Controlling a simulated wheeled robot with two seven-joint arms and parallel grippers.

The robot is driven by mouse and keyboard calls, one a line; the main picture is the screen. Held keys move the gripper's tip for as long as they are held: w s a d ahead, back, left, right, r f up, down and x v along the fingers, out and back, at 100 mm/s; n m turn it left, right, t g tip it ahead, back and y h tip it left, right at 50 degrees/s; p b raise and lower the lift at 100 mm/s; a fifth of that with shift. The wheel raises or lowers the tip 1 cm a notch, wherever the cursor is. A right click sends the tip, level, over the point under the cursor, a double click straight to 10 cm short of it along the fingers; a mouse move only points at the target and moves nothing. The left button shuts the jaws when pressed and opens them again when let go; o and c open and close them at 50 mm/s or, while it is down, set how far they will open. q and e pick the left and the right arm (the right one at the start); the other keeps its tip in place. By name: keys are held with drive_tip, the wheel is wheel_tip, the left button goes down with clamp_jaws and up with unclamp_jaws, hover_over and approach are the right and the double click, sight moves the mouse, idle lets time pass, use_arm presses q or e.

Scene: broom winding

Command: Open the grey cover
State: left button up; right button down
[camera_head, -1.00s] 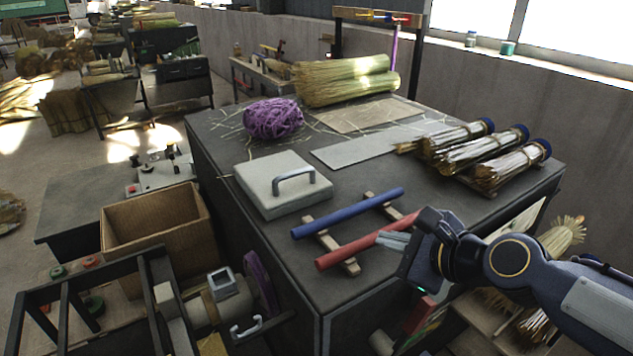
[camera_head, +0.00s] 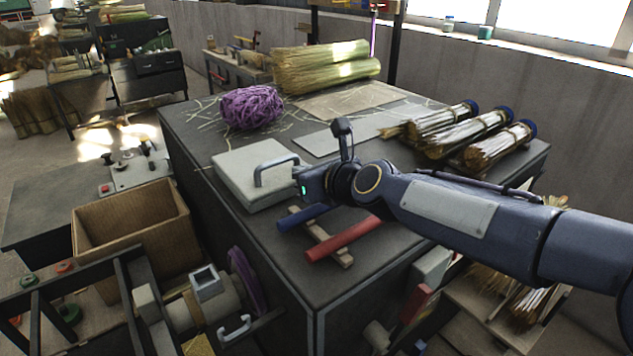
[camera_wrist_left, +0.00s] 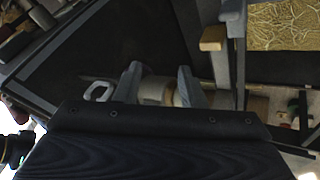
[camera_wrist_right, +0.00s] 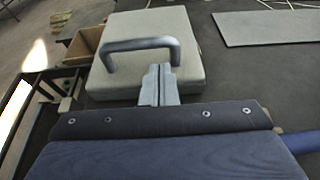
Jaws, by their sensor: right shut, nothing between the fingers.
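The grey cover (camera_head: 232,180), a thick square slab with a dark grey arched handle (camera_head: 276,166), lies flat on the dark workbench. In the right wrist view the cover (camera_wrist_right: 185,40) and its handle (camera_wrist_right: 137,45) lie just ahead. My right gripper (camera_wrist_right: 160,72) is shut and empty, its fingertips close to the right leg of the handle; I cannot tell if they touch. In the head view its fingers are mostly hidden behind the wrist. My left gripper (camera_wrist_left: 158,82) shows only in its wrist view, open, with a pale cylindrical machine part beyond its fingers.
Purple twine (camera_head: 252,107) sits behind the cover, and bound straw bundles (camera_head: 500,148) lie at right. An open cardboard box (camera_head: 135,215) stands left of the bench.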

drive_tip(key=shift+x, duration=1.2)
drive_tip(key=shift+r, duration=0.1)
drive_tip(key=shift+r+p, duration=0.5)
drive_tip(key=r+p, duration=0.1)
drive_tip(key=w+r+p, duration=0.1)
drive_tip(key=r, duration=0.1)
drive_tip(key=a+r+p, duration=0.1)
drive_tip(key=p, duration=0.1)
drive_tip(key=shift+w+r, duration=0.15)
drive_tip(key=shift+r, duration=0.15)
drive_tip(key=w+a+r+p, duration=0.1)
drive_tip(key=w+a+r, duration=0.7)
drive_tip(key=w+r, duration=0.2)
drive_tip(key=w, duration=0.2)
drive_tip(key=shift+w+a+r, duration=0.2)
drive_tip(key=shift+w+r, duration=0.05)
drive_tip(key=shift+w, duration=0.15)
drive_tip(key=shift+s+d, duration=0.1)
